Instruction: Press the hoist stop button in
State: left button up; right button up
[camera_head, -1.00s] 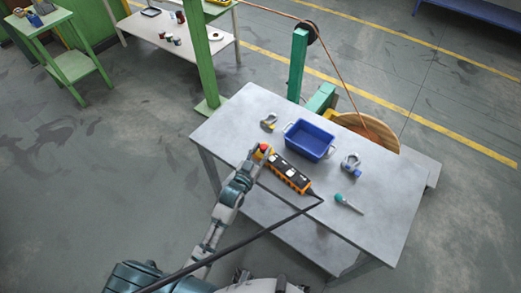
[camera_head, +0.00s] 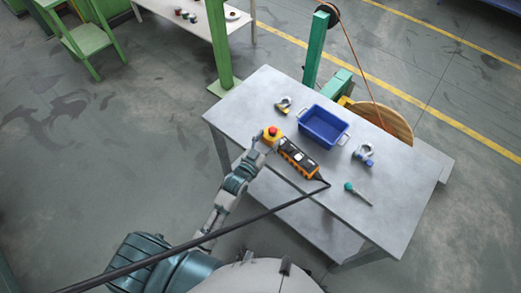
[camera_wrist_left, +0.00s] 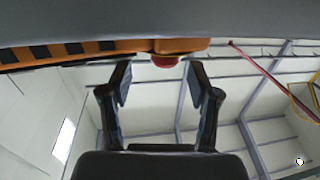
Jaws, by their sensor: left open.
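The hoist pendant (camera_head: 298,157) is orange with black buttons and lies on the grey table. My left gripper (camera_head: 262,143) is at that end, just to the lower left of the button. In the left wrist view the pendant (camera_wrist_left: 90,48) crosses the top, and the red button (camera_wrist_left: 166,61) shows between and beyond the two spread fingers of my left gripper (camera_wrist_left: 160,80). Nothing is held. Contact with the button cannot be told. My right gripper is not in view.
A blue bin (camera_head: 323,127) stands behind the pendant. Shackles (camera_head: 364,153) and a teal-handled screwdriver (camera_head: 357,193) lie on the table (camera_head: 380,215). A black cable (camera_head: 250,217) runs from the pendant to the lower left. A green post (camera_head: 219,45) stands behind the table.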

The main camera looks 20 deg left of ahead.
pick_arm(q)
jog(key=s+a, duration=0.3)
jog(key=s, duration=0.5)
jog(key=s+f+g+y, duration=0.1)
jog(key=s+f+g, duration=0.3)
jog(key=f, duration=1)
jog(key=s+f+g, duration=0.4)
jog(key=f, duration=1)
jog(key=s+a+f+g+y, duration=0.2)
jog(key=s+f+g, duration=0.6)
jog(key=s+f, duration=1.2)
jog(key=s+a, duration=0.1)
jog(key=s, duration=0.2)
jog(key=shift+s+f, duration=0.3)
